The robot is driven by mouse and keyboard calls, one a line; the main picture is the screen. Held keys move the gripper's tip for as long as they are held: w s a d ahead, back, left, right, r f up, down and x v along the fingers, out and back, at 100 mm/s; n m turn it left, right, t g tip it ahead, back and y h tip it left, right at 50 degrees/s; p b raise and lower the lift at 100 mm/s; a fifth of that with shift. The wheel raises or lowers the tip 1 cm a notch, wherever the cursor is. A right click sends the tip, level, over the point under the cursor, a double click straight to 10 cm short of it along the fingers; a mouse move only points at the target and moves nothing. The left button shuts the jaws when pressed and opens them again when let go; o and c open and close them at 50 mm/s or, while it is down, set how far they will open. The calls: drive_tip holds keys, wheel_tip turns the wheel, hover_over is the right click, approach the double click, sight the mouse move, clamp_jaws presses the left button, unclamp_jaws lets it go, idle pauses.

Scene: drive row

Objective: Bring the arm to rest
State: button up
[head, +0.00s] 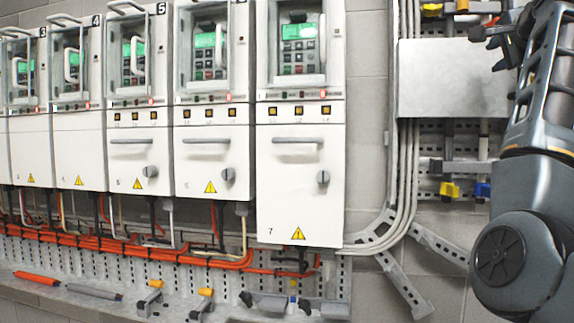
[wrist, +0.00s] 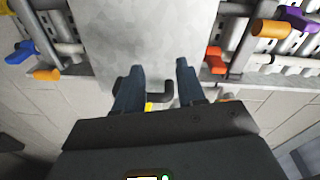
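My arm shows at the right edge of the head view, bent, with its upper part in front of the wall. My gripper (head: 500,30) is partly seen at the top right of the head view, at the right end of a grey metal box (head: 450,85). In the wrist view my gripper (wrist: 158,88) has its two dark fingers apart with a gap between them. A dark hooked handle (wrist: 160,97) shows between and behind the fingers; I cannot tell whether they touch it. A plain grey panel (wrist: 165,35) lies beyond the fingertips.
A row of white drive cabinets (head: 300,190) with green displays fills the left and middle. Orange cables (head: 130,243) run below them above a perforated tray (head: 60,260). Grey conduits (head: 402,160) bend beside the last cabinet. Valves with coloured handles (wrist: 270,28) flank the panel in the wrist view.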

wheel_tip(320, 180, down, 17)
drive_tip(key=w+a+n, duration=0.2)
drive_tip(key=w+n, duration=0.1)
drive_tip(key=s+a+f+n, duration=0.3)
drive_tip(key=s+f, duration=0.2)
drive_tip(key=f, duration=0.7)
drive_tip(key=s+a+f+n+y, duration=0.1)
drive_tip(key=s+a+f+n, duration=0.3)
drive_tip(key=f, duration=0.8)
drive_tip(key=s+a+f+n, duration=0.15)
drive_tip(key=s+f, duration=0.45)
drive_tip(key=f, duration=0.6)
drive_tip(key=s+a+f+n+y, duration=0.1)
drive_tip(key=s+a+f+n, duration=0.2)
drive_tip(key=s, duration=0.4)
drive_tip(key=s+a+f+y, duration=0.1)
drive_tip(key=s+a+f, duration=0.35)
drive_tip(key=s, duration=0.35)
drive_tip(key=s+a+f+n+y, duration=0.1)
drive_tip(key=s+a+f+n, duration=0.2)
drive_tip(key=s, duration=0.4)
drive_tip(key=s+a+r+n+y, duration=0.1)
drive_tip(key=s+a+r, duration=0.1)
drive_tip(key=s, duration=0.9)
drive_tip(key=s+a+r+n+g+y, duration=0.1)
drive_tip(key=s+a, duration=0.3)
drive_tip(key=s, duration=0.7)
drive_tip(key=shift+s+r+g, duration=0.3)
drive_tip(key=shift+r, duration=0.25)
drive_tip(key=shift+a, duration=0.1)
